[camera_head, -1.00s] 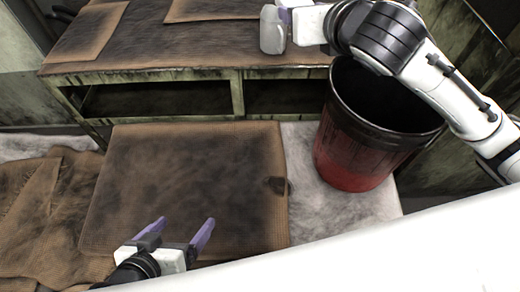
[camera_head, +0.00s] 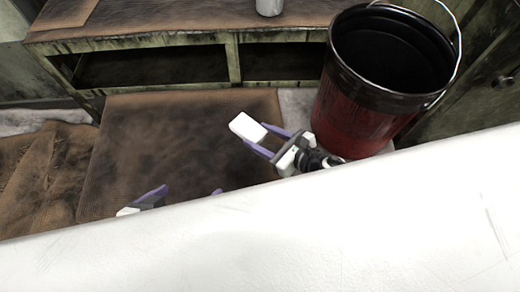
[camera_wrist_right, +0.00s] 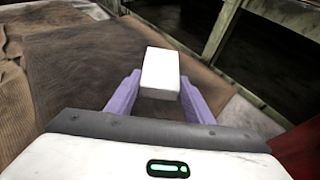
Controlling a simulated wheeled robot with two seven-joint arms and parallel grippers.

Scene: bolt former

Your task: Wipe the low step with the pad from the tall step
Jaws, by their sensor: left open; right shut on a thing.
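The low step (camera_head: 140,150) is a brown, cloth-textured block with dark smudges, in front of the tall step (camera_head: 180,36). My right gripper (camera_head: 256,136) is shut on a small white pad (camera_head: 246,127), over the right part of the low step. The pad also shows between the purple fingers in the right wrist view (camera_wrist_right: 160,72). I cannot tell whether it touches the surface. My left gripper (camera_head: 188,193) is open and empty over the front of the low step, partly hidden by a white surface in the foreground.
A red and black bucket (camera_head: 355,118) with a wire handle stands right of the low step, close to my right gripper. A grey container (camera_head: 270,7) stands on the tall step. Crumpled brown cloth (camera_head: 40,185) lies at left.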

